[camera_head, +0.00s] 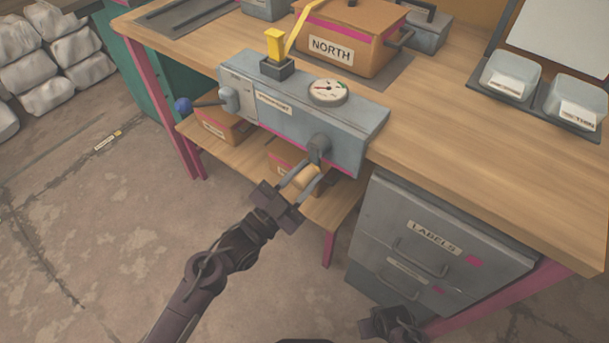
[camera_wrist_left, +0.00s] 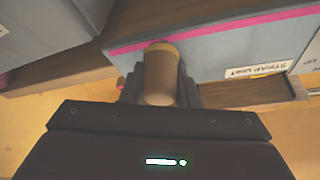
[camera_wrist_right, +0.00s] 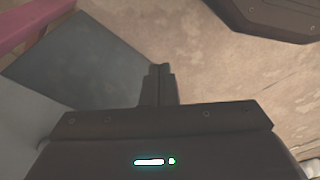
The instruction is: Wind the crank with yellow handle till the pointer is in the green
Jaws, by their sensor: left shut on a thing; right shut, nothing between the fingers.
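The grey strap unit (camera_head: 290,115) is fixed along the table's front edge. Its round white gauge (camera_head: 327,92) is on top; the pointer and coloured zones are too small to read surely. The crank hub (camera_head: 319,147) is on the unit's front at the right. Its yellow-tan handle (camera_head: 307,178) points out towards me, and the handle also fills the middle of the left wrist view (camera_wrist_left: 160,76). My left gripper (camera_head: 303,182) is shut around this handle. My right gripper (camera_wrist_right: 159,72) is shut and empty, low by the drawers, above the floor.
A second crank with a blue knob (camera_head: 183,105) is at the unit's left end. A yellow lever (camera_head: 275,43) stands on top. An orange box marked NORTH (camera_head: 345,40) sits behind. A grey drawer cabinet (camera_head: 430,240) is at right. A shelf (camera_head: 330,207) lies below the unit.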

